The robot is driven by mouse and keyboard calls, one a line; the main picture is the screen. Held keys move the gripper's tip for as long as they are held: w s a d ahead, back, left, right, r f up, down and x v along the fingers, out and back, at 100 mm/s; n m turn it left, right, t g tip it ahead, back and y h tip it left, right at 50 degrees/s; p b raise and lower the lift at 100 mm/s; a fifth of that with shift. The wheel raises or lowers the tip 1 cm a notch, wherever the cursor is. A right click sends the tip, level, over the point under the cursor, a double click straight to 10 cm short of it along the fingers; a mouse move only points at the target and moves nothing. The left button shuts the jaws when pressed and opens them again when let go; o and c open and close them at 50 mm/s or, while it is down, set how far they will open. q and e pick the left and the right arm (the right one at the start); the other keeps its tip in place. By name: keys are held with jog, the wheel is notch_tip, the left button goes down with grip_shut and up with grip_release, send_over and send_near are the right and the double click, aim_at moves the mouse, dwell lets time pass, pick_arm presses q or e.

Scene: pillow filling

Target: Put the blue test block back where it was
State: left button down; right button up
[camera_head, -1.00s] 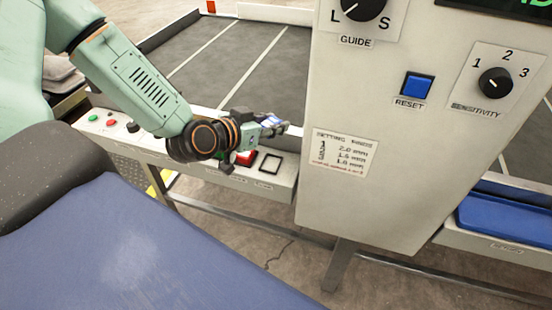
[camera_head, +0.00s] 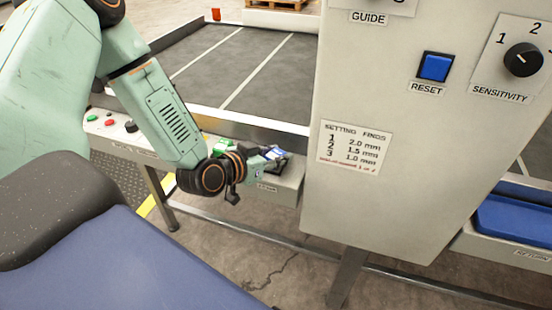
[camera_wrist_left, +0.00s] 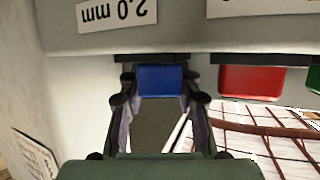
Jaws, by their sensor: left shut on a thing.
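My left gripper (camera_head: 270,160) is over the right end of the pale ledge (camera_head: 288,183), beside the machine's front panel. In the left wrist view its fingers (camera_wrist_left: 159,82) are shut on the blue test block (camera_wrist_left: 160,79), one finger on each side. The block lines up with a dark frame edge on the ledge, next to the red block (camera_wrist_left: 250,80). I cannot tell whether it touches the ledge or is just above it. A label reading 2.0 mm (camera_wrist_left: 115,12) lies by the block. In the head view the gripper mostly hides the frame. My right gripper is not in view.
A green block (camera_wrist_left: 314,80) sits beyond the red one. The upright panel (camera_head: 400,190) with a RESET button (camera_head: 435,67) stands close to the right of the gripper. A grey belt (camera_head: 225,75) lies behind the ledge. A blue tray (camera_head: 515,218) is at the right.

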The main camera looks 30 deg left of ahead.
pick_arm(q)
jog(key=shift+d+r, duration=0.1)
jog(key=shift+r, duration=0.1)
jog(key=shift+s, duration=0.15)
jog(key=shift+f, duration=0.15)
jog(key=c, duration=1.3)
grip_release()
jog(key=shift+f, duration=0.15)
jog(key=o, duration=0.4)
jog(key=shift+c, duration=0.2)
